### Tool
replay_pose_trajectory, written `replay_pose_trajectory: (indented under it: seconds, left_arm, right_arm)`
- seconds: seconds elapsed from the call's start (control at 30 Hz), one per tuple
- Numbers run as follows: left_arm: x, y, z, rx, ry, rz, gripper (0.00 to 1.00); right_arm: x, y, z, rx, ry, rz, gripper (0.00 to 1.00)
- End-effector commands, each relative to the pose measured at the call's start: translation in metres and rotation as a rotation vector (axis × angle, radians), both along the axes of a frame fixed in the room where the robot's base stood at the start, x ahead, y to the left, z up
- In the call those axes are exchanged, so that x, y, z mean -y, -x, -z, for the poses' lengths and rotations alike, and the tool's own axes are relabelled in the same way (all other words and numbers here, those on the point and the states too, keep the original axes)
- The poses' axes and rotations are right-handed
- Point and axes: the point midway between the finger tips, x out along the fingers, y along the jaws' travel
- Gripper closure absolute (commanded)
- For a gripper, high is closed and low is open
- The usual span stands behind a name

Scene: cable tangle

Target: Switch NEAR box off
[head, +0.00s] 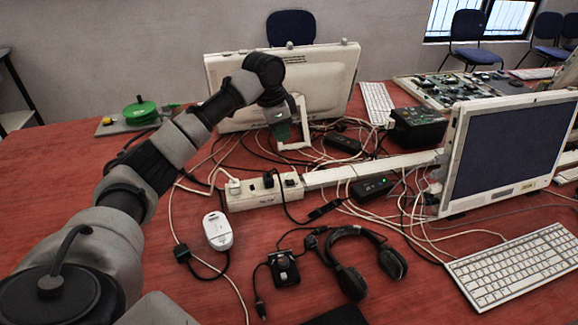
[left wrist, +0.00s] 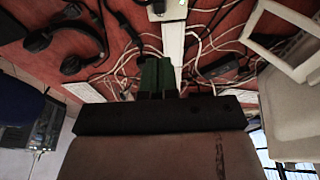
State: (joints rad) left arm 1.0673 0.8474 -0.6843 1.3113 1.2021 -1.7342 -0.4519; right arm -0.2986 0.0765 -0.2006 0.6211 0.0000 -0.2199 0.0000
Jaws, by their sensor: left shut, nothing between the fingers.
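Two small black boxes lie among the cables on the red table. The nearer box (head: 372,187) is just in front of the long white cable duct (head: 365,168). The farther box (head: 343,143) lies behind the duct and also shows in the left wrist view (left wrist: 218,66). The switch position on the nearer box is too small to tell. My left gripper (head: 280,130) is above the table, behind the power strip (head: 265,192), left of both boxes and apart from them. Its green fingers (left wrist: 157,75) are shut and empty. My right gripper is not in view.
Loose cables surround the boxes. A monitor (head: 510,150) stands at right and a white case-like panel (head: 325,75) behind. The left table area is mostly clear.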

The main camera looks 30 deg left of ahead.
Motion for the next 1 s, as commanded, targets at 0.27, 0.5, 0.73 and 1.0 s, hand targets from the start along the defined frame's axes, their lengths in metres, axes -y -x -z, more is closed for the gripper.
replay_pose_trajectory:
  seconds: [0.27,0.5,0.73,1.0]
  left_arm:
    - [0.000,0.000,0.001,-0.001,0.001,0.000,1.00]
    - [0.004,-0.004,0.027,-0.004,0.001,0.000,1.00]
    - [0.012,-0.012,0.075,-0.004,0.002,0.001,1.00]
    - [0.012,-0.013,0.121,-0.002,0.000,-0.001,1.00]
  right_arm:
    - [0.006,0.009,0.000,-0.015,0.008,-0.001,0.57]
    - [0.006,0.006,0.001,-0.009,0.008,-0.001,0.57]
    - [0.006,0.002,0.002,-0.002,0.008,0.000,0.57]
    - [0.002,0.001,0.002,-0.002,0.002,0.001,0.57]
